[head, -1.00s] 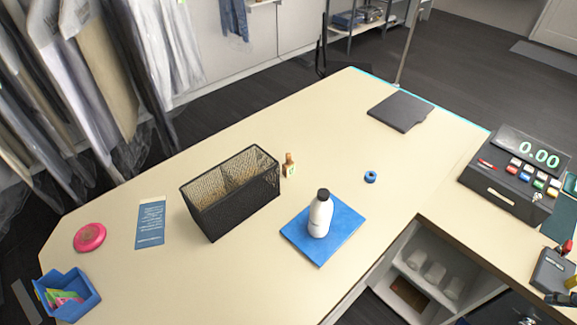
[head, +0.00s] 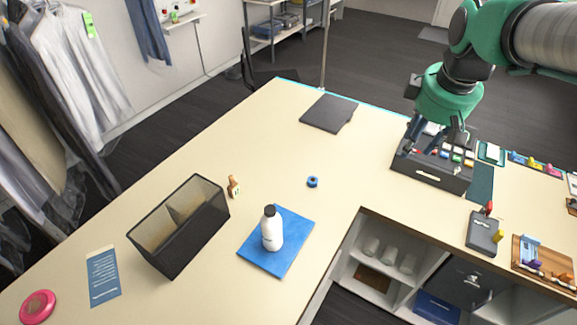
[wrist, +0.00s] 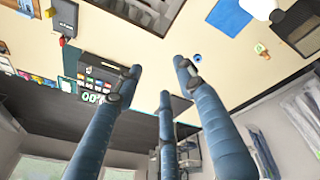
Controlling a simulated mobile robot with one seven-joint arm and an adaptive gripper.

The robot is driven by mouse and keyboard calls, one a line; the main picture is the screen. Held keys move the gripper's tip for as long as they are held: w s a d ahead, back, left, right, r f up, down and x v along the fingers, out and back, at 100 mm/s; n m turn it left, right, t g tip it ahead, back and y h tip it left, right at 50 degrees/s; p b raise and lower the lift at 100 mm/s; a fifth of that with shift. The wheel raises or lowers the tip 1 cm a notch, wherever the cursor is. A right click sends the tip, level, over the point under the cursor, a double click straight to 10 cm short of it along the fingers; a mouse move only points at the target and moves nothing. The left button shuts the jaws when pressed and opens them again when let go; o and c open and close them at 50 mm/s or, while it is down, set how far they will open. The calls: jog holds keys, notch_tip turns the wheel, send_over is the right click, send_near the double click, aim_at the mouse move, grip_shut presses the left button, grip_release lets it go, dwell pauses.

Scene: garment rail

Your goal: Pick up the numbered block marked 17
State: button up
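A small wooden block (head: 234,187) with a pale label bearing a green mark stands on the cream counter, just right of the black mesh basket; its number is too small to read. In the wrist view it shows near the top right (wrist: 263,52). My gripper (head: 430,142) is in front of the cash register in the head view, far to the right of the block. Its three blue fingers are spread open with nothing between them in the wrist view (wrist: 160,82).
A black two-part basket (head: 178,228) stands beside the block. The cash register (head: 432,170) is near my arm.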

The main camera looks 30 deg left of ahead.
jog(key=w+a+f+n+g+p, duration=0.1)
jog(key=w+a+n, duration=0.2)
jog(key=a, duration=0.5)
jog(key=w+a+f+n+p, duration=0.1)
jog(key=w+a+f+n, duration=0.1)
jog(key=a, duration=0.6)
jog(key=n+g+h+p, duration=0.15)
jog(key=n+p, duration=0.55)
jog(key=n, duration=0.7)
send_over(231, 176)
notch_tip(231, 176, down, 22)
jog(key=shift+f+g, duration=0.1)
jog(key=shift+g, duration=0.15)
jog(key=shift+f, duration=4.3)
jog(key=shift+f+p, duration=0.1)
jog(key=shift+p, duration=0.2)
jog(key=shift+f+p, duration=0.55)
jog(key=shift+f, duration=1.95)
